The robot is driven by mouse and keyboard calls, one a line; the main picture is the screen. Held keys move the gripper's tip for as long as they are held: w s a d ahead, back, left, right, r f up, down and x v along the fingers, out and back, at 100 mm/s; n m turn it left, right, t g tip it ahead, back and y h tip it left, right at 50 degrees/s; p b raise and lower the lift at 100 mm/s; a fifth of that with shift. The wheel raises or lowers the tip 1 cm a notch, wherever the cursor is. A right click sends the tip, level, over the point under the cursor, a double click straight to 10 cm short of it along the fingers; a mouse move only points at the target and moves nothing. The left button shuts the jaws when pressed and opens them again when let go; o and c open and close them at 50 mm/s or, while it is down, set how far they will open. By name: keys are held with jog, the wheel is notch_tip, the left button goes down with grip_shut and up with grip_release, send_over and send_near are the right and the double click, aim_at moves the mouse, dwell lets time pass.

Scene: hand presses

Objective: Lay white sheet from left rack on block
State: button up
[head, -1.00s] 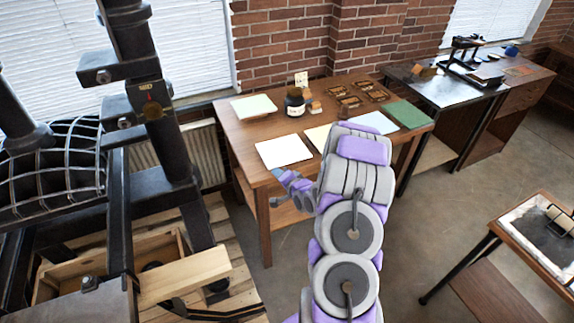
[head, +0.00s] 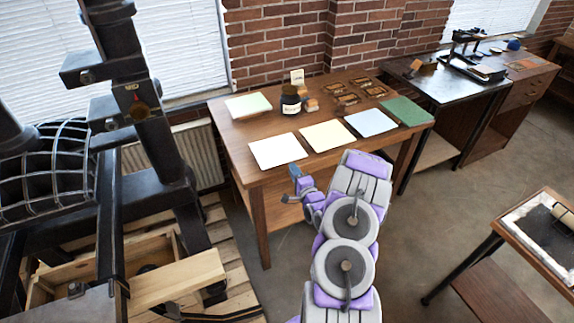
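A white sheet (head: 277,150) lies flat at the front left of the wooden table (head: 240,150). My gripper (head: 291,186) is in front of the table's front edge, below and a little right of the white sheet. Its two fingertips look apart, with nothing seen between them. My arm reaches up from the bottom of the view. I cannot tell which thing is the left rack. Several small brown blocks (head: 346,99) lie at the back right of the table; I cannot tell which block is meant.
Cream (head: 327,135), pale blue (head: 370,122) and green (head: 405,110) sheets lie right of the white one. A large dark press (head: 150,130) stands left. Open floor lies right of my arm.

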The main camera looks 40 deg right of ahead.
aim_at(285, 158)
jog(key=b+x, duration=0.1)
jog(key=x, duration=0.4)
jog(key=shift+w+a, duration=0.1)
jog(key=shift+w, duration=0.05)
jog(key=shift+a+r, duration=0.25)
jog(key=shift+a, duration=0.65)
jog(key=c, duration=0.4)
jog(key=shift+d+f, duration=0.1)
jog(key=shift+d, duration=0.35)
grip_shut()
jog(key=r, duration=0.1)
jog(key=r+p, duration=0.1)
jog(key=shift+d+r, duration=0.25)
jog(key=shift+r, duration=0.1)
jog(key=shift+a+r, duration=0.2)
jog(key=shift+r, duration=0.1)
jog(key=shift+a+f, duration=0.1)
jog(key=shift+a, duration=0.15)
